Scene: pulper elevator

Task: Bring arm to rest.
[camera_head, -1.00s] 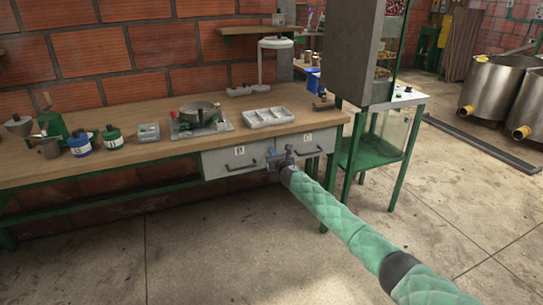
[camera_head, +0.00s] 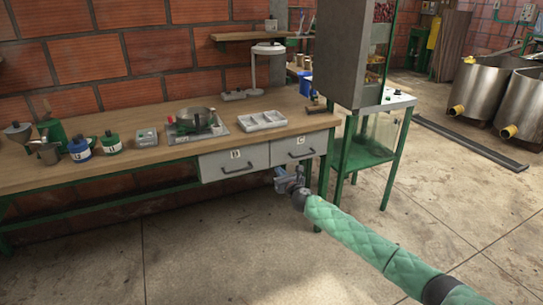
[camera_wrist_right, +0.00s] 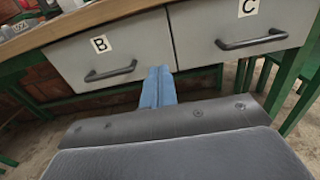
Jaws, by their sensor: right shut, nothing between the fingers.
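My right arm, in a green quilted sleeve, comes in from the lower right in the head view. Its gripper (camera_head: 281,178) is in front of and below the workbench drawers, apart from them, shut and empty. In the right wrist view the shut blue-grey fingers (camera_wrist_right: 158,88) point toward the gap between drawer B (camera_wrist_right: 108,54) and drawer C (camera_wrist_right: 235,32). Both drawers look closed. In the head view drawer B (camera_head: 222,164) and drawer C (camera_head: 298,150) hang under the bench top. My left gripper is not in view.
On the wooden workbench (camera_head: 110,170) stand bottles, a pan on a burner (camera_head: 196,121) and a white compartment tray (camera_head: 262,121). A grey machine on a green stand (camera_head: 362,158) is right of the bench. Steel tanks (camera_head: 485,95) stand far right. The floor in front is clear.

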